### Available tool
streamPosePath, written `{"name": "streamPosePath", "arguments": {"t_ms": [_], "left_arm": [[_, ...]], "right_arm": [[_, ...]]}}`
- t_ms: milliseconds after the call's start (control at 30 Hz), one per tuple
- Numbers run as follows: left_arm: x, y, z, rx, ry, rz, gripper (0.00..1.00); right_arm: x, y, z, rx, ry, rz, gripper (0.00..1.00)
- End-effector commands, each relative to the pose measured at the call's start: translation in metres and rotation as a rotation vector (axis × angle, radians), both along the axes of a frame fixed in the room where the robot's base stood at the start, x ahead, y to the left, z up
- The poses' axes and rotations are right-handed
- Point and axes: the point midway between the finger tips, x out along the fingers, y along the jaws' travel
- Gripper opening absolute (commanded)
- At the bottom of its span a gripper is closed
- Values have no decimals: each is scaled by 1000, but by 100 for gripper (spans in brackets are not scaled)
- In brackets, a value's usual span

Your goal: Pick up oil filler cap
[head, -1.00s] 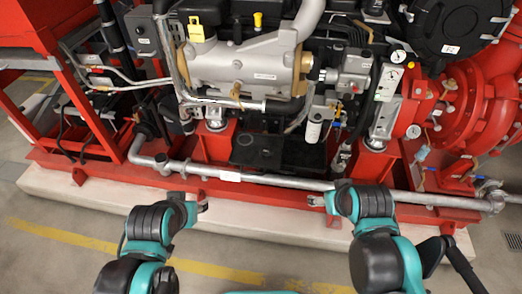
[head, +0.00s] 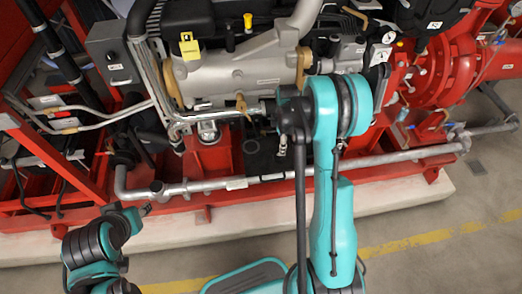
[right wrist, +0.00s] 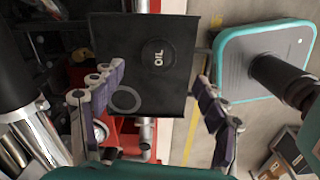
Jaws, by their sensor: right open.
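The oil filler cap (right wrist: 157,57), a round black cap marked "OIL", sits on a flat black plate (right wrist: 180,25) in the right wrist view. My right gripper (right wrist: 160,77) is open and empty. Its two fingers stand on either side of the plate's lower part in that view, with the cap lying between and slightly beyond the tips. In the head view my right arm covers the cap and much of the plate. My left gripper (head: 144,210) is at the lower left, in front of the red base, apart from the engine; its jaws are too small to read.
A grey pipe (head: 210,186) runs along the front of the red base. The engine (head: 240,62) with a yellow knob (head: 248,22) stands above. The floor in front is clear.

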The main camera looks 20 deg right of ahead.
Motion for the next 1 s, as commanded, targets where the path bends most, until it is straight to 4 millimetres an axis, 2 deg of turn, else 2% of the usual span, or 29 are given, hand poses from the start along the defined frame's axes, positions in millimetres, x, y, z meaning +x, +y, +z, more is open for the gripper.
{"name": "streamPosePath", "arguments": {"t_ms": [467,700,933,967,1000], "left_arm": [[0,0,-17,0,0,0,40],[0,0,-34,0,0,0,40],[0,0,-33,0,0,0,40],[0,0,-33,0,0,0,40],[0,0,-33,0,0,0,40]], "right_arm": [[1,-3,-50,3,13,28,73],[1,-3,-86,4,12,27,73],[1,-3,-87,4,12,27,73],[1,-3,-87,4,12,27,71],[1,-3,-87,4,12,27,60]]}}
